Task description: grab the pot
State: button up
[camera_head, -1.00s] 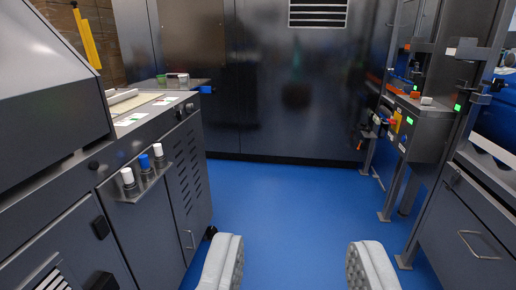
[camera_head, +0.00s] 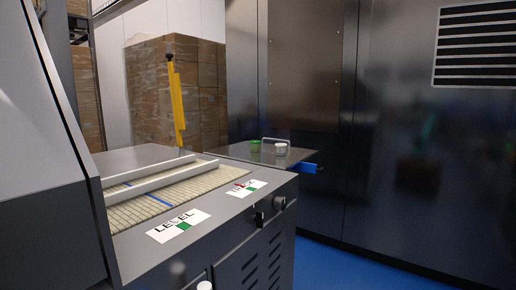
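Two small tubs stand side by side on a flat grey metal shelf (camera_head: 222,151) beyond the near machine. The left one is a green pot (camera_head: 255,147); the right one is a whitish pot (camera_head: 281,149). A thin metal loop like a handle or rail rises around or behind them; I cannot tell which. Both are small and far off. My gripper is outside this view, so its fingers and opening do not show.
The near machine (camera_head: 150,262) fills the lower left, with a slatted conveyor (camera_head: 150,200) between white rails and a yellow upright post (camera_head: 178,105). A blue handle (camera_head: 303,168) juts from the shelf. A dark cabinet wall (camera_head: 400,160) stands right. Blue floor (camera_head: 350,268) shows below.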

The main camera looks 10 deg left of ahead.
aim_at(281, 147)
jog(key=i+l+u, duration=0.1)
jog(key=i+l, duration=0.4)
jog(key=i, duration=0.3)
jog(key=i+l+u, duration=0.1)
jog(key=i+l, duration=0.45)
jog(key=i, duration=0.25)
jog(key=i+l+u, duration=0.1)
jog(key=i+l, duration=0.5)
jog(key=i, duration=0.15)
